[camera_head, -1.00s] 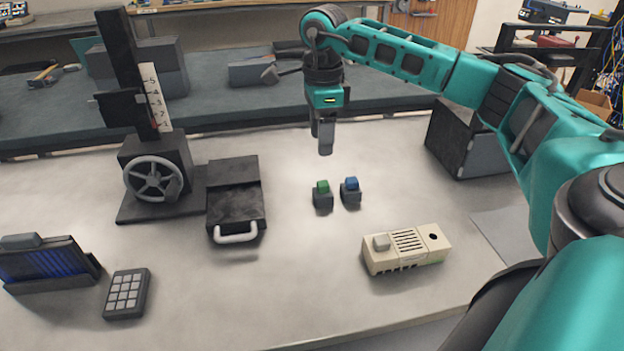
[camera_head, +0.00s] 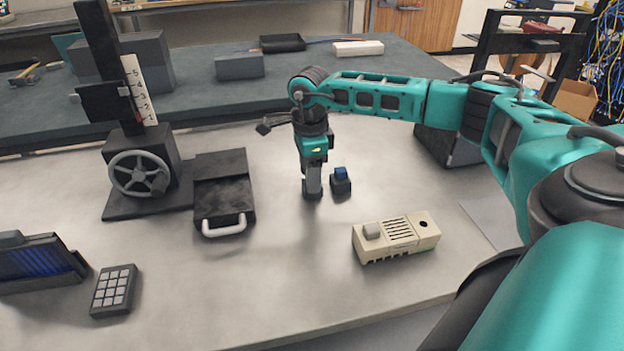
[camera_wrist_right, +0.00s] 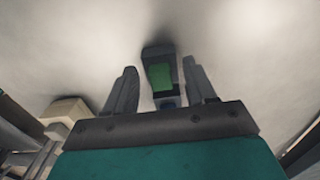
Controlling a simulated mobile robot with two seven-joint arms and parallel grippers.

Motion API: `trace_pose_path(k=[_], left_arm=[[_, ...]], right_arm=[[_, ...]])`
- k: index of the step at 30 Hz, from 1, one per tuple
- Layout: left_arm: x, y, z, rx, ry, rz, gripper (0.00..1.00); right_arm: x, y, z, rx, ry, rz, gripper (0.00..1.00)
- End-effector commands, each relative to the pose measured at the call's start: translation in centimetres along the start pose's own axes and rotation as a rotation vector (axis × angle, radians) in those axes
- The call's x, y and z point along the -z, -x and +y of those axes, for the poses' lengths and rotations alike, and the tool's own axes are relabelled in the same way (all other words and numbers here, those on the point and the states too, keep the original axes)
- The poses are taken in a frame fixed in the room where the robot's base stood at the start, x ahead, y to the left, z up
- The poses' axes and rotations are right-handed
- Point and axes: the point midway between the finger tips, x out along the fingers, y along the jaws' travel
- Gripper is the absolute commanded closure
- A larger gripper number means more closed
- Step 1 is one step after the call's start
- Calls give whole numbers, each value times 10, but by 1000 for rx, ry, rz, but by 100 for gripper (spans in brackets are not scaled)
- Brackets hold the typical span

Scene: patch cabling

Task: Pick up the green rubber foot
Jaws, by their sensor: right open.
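The green rubber foot (camera_wrist_right: 160,77) sits in a dark holder (camera_wrist_right: 158,51) in the right wrist view. It shows between the two fingers of my right gripper (camera_wrist_right: 162,80), which are open with a gap on each side of it. In the head view my right gripper (camera_head: 312,192) points down over the green foot's place and hides the green part. A blue foot (camera_head: 341,173) in a similar dark holder stands just to the right of the gripper. My left gripper is not in view.
A beige box with slots (camera_head: 397,237) lies to the front right. A black case with a white handle (camera_head: 222,190) and a stand with a handwheel (camera_head: 140,174) are on the left. A keypad (camera_head: 114,290) lies at front left. The table's front middle is clear.

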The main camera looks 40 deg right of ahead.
Motion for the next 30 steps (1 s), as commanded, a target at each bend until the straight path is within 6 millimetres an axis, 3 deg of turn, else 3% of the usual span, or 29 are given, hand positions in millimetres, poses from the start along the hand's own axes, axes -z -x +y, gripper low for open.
trace_pose_path(k=[4, 21, 30], left_arm=[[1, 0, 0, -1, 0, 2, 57], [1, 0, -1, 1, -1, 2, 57], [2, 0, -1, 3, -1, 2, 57]], right_arm=[[0, 0, 0, 0, 0, 0, 45], [0, 1, 0, 1, -1, 0, 99], [0, 2, 0, 1, -1, 0, 100]])
